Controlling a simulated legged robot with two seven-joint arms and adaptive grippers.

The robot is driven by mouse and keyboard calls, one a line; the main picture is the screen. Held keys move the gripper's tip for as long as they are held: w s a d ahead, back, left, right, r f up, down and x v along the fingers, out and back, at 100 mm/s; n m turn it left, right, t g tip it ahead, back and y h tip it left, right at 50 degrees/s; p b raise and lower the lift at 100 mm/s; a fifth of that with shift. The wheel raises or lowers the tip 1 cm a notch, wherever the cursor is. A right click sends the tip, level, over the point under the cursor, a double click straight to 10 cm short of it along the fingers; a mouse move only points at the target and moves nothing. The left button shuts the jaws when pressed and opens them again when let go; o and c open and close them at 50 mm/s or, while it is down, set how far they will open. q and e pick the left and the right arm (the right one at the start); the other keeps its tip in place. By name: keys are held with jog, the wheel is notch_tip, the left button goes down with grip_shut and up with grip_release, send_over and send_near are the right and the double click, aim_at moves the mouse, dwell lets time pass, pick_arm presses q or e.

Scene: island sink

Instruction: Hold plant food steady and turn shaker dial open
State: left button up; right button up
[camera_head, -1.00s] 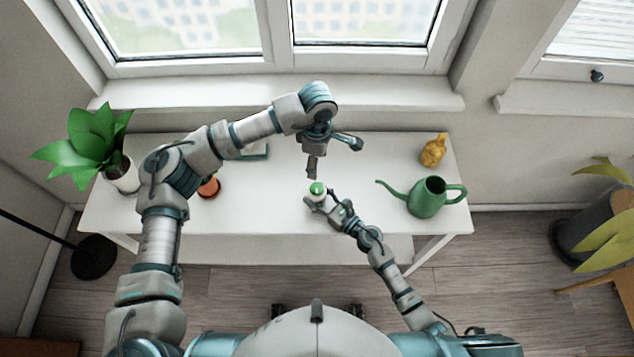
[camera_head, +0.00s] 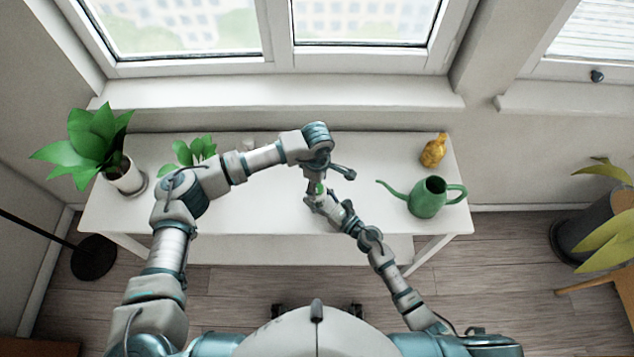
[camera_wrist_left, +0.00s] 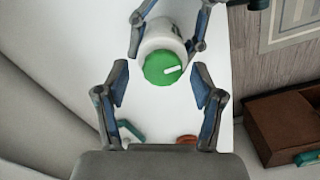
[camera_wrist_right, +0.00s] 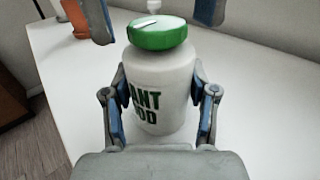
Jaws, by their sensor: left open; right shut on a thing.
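The plant food shaker is a white bottle (camera_wrist_right: 160,88) with dark green lettering, upright in the right wrist view. Its green dial (camera_wrist_right: 158,37) has a white mark on top; in the left wrist view the dial (camera_wrist_left: 162,67) faces the camera. My right gripper (camera_wrist_right: 160,92) is shut on the bottle's sides. My left gripper (camera_wrist_left: 160,85) is open, its fingers spread just short of the dial. Its fingertips also show above the dial in the right wrist view. In the head view, my left gripper (camera_head: 316,182) hangs over the bottle and hides most of it.
A green watering can (camera_head: 428,197) and a yellow bottle (camera_head: 433,150) stand at the white table's right (camera_head: 380,150). A potted plant (camera_head: 122,172) stands at the left end, with a smaller plant (camera_head: 192,152) beside my left arm. The window sill runs behind.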

pick_arm(q)
jog(key=c, duration=1.2)
jog(key=shift+o, duration=0.2)
jog(key=shift+n, duration=0.4)
pick_arm(e)
jog(key=shift+s+a, duration=0.1)
pick_arm(q)
jog(key=n, duration=1.3)
jog(key=shift+s+d+n, duration=0.15)
jog(key=shift+s+n, duration=0.05)
jog(key=shift+n, duration=0.2)
jog(key=shift+s+d+n, duration=0.15)
jog(key=shift+d+n, duration=0.05)
jog(key=shift+n, duration=1.3)
jog(key=shift+s, duration=0.1)
